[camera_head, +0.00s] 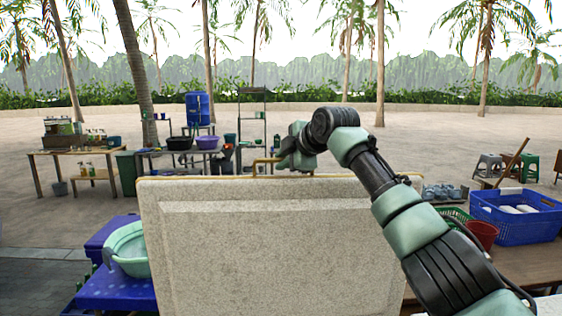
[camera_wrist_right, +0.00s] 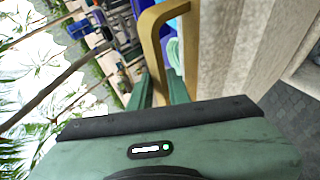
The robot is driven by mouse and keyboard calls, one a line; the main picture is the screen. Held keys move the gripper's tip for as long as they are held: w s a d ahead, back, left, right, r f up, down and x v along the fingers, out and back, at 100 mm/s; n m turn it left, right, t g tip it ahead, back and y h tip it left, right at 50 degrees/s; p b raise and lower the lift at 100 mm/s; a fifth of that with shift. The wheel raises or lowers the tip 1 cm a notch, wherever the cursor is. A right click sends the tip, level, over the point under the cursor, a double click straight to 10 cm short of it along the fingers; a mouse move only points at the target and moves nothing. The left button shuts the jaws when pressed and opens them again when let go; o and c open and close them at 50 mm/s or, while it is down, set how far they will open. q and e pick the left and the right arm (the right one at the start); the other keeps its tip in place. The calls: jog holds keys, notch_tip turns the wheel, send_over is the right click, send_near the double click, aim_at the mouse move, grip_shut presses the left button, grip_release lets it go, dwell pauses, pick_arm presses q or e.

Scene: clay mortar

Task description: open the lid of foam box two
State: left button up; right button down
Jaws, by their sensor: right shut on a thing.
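The pale speckled foam lid (camera_head: 270,250) stands close to upright in front of me in the head view, its broad flat face towards me. A brass-coloured handle (camera_head: 262,165) shows at the lid's top edge. My right gripper (camera_head: 285,162) is at this handle, with its arm reaching over the right part of the lid. In the right wrist view, the gripper's green fingers (camera_wrist_right: 158,88) are shut on the brass handle (camera_wrist_right: 152,40), beside the pale lid edge (camera_wrist_right: 228,50). The box body is not clearly visible behind and below the lid. My left gripper is out of view.
A blue table (camera_head: 120,292) with a pale green basin (camera_head: 130,248) stands left of the lid. At the right, a wooden table (camera_head: 530,262) holds a blue crate (camera_head: 515,222) and a red bucket (camera_head: 482,235). Sandy ground with more tables lies beyond.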

jog(key=shift+s+f, duration=0.15)
jog(key=shift+f, duration=0.3)
jog(key=c, duration=1.6)
grip_release()
jog(key=shift+o, duration=1.3)
jog(key=shift+s+d+r+b, duration=0.2)
jog(key=shift+s+b, duration=0.1)
jog(key=shift+b, duration=0.3)
jog(key=b+v, duration=0.3)
jog(key=v, duration=0.4)
jog(key=shift+r, duration=0.35)
jog(key=shift+w+f, duration=0.1)
jog(key=shift+w, duration=0.1)
